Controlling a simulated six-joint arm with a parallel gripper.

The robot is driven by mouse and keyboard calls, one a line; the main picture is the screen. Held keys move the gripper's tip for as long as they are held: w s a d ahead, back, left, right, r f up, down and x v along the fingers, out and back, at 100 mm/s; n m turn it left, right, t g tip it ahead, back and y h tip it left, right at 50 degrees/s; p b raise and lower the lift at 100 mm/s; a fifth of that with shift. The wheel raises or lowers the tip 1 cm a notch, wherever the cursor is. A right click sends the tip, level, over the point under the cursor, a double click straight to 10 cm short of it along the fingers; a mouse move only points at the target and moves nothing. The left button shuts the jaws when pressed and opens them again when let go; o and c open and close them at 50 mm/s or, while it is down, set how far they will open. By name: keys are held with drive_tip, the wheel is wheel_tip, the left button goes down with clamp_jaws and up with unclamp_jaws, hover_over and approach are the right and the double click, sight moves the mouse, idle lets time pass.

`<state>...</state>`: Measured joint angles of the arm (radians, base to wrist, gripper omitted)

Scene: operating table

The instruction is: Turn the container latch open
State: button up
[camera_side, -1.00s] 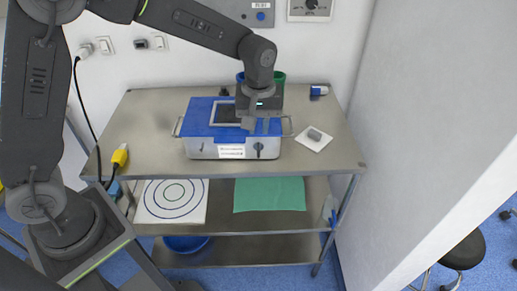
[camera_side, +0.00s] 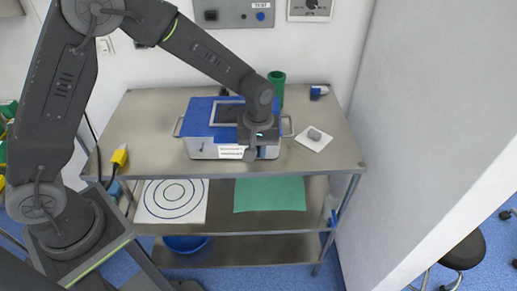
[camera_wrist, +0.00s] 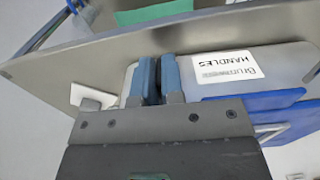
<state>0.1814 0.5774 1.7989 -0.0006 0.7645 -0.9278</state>
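The container (camera_side: 200,148) is a silvery metal box with a blue lid and a white label on its front, standing on the table. It also shows in the wrist view (camera_wrist: 285,65), where its label reads upside down. My gripper (camera_side: 250,154) points down at the right part of the container's front. In the wrist view, its two blue fingers (camera_wrist: 158,82) are close together left of the label, with a narrow dark gap between them. The dark latch on the front is hidden behind the gripper and fingers. I cannot tell whether the fingers touch it.
The steel table (camera_side: 150,110) has free room left and right of the container. A white pad (camera_side: 313,141) with a grey block lies on the right. A green cup (camera_side: 277,88) stands behind, and a blue-white item (camera_side: 319,92) lies at the back right. A yellow-handled tool (camera_side: 119,157) lies front left.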

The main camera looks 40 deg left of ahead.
clamp_jaws()
drive_tip(key=shift+s+t+h, duration=0.1)
drive_tip(key=shift+t+h, duration=0.4)
drive_tip(key=shift+h, duration=0.1)
drive_tip(key=shift+o, duration=1.3)
unclamp_jaws()
drive_tip(key=shift+r, duration=0.1)
wheel_tip(320, 180, up, 14)
drive_tip(key=s+a, duration=0.1)
drive_tip(key=shift+a+f, duration=0.2)
drive_tip(key=shift+f, duration=0.05)
